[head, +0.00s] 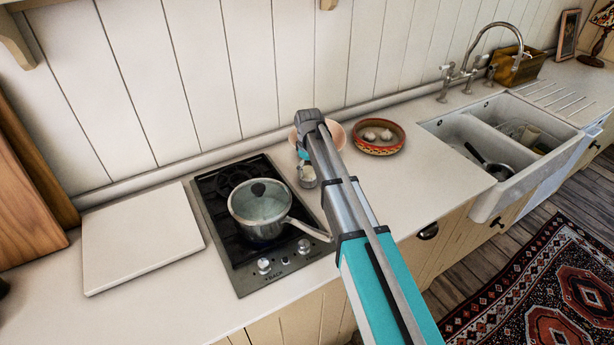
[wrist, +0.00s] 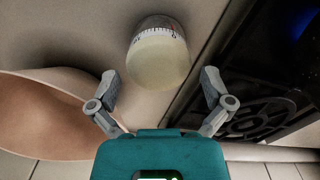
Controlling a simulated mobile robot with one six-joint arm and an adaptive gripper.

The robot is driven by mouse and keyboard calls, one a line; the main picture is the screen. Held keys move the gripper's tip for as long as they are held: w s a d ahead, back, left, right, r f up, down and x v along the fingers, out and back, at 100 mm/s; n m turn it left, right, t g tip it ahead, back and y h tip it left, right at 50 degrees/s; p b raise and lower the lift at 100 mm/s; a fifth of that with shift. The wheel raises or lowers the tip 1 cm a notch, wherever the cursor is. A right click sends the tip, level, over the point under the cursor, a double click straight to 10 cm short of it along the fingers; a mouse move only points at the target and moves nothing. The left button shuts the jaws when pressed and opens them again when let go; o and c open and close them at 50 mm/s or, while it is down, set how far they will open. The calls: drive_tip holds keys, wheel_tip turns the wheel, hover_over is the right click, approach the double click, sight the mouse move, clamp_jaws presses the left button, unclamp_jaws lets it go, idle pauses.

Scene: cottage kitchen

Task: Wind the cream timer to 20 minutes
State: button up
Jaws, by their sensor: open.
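The cream timer (wrist: 158,62) stands on the counter in the wrist view. It is round, with a cream lower part and a white band with dark scale marks and a small red mark. The numbers are too small to read surely. My gripper (wrist: 160,82) is open, with one finger to each side of the timer's near end, and a gap shows on both sides. In the head view my gripper (head: 305,168) hangs over the counter just right of the hob, and my arm and gripper mostly hide the timer.
The black hob (head: 221,187) holds a lidded pot (head: 262,208), its handle pointing towards my arm. A pinkish bowl (head: 337,133) is close behind my gripper; it also shows in the wrist view (wrist: 40,115). A patterned bowl (head: 378,148) holds pale pieces. A white board (head: 140,240) lies left.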

drive_tip(key=shift+f+b, duration=0.45)
drive_tip(key=shift+f, duration=0.25)
